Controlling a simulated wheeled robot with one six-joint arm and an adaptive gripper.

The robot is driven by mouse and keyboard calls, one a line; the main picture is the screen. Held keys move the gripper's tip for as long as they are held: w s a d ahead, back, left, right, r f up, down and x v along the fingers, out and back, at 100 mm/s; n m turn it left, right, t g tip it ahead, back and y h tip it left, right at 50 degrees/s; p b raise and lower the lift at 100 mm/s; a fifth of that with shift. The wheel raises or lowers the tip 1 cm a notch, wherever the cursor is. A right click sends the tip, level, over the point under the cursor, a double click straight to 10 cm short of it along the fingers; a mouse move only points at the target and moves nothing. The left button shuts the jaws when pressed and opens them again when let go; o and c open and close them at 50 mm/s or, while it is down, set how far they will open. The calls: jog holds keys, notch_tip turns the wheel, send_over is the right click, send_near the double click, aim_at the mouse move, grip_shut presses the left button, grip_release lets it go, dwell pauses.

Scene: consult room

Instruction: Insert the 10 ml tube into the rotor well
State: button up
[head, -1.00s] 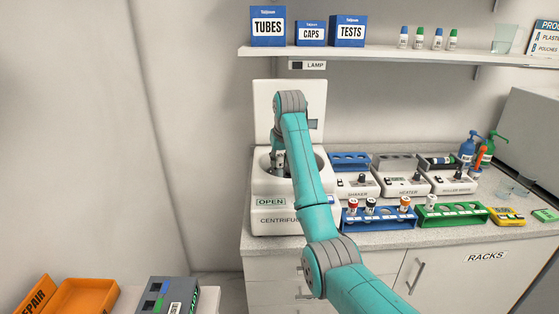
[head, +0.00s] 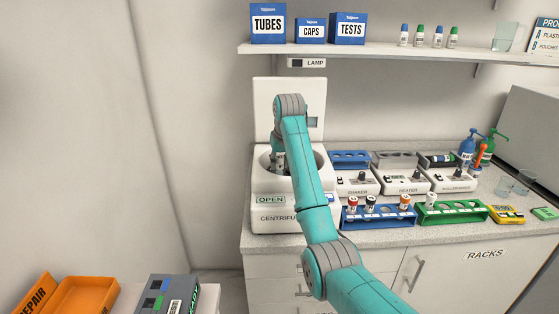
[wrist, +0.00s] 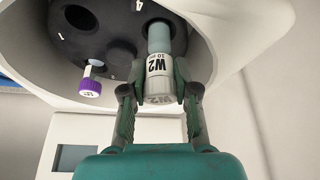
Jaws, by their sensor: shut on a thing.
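The 10 ml tube (wrist: 159,40) has a blue-grey body and a pale cap marked W2. My gripper (wrist: 160,78) is shut on it at the cap. The tube's far end meets a well beside the number 4 in the dark rotor (wrist: 118,28); I cannot tell how deep it sits. A purple-capped tube (wrist: 90,85) stands in another well to the left. The centrifuge (head: 262,190) has its lid up and is marked OPEN. In the head view my gripper (head: 279,160) is inside its bowl, and my arm hides the held tube.
The white bowl rim (wrist: 225,85) curves close around my gripper. A blue rack (head: 377,219) with several capped tubes and a green rack (head: 452,216) stand to the right. The shaker (head: 357,187) is beside the centrifuge, and a shelf (head: 400,53) runs above.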

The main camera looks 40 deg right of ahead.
aim_at(280, 170)
jog(key=shift+f, duration=1.6)
jog(key=o, duration=1)
jog(key=v, duration=0.7)
jog(key=shift+r, duration=0.25)
jog(key=shift+s, duration=0.1)
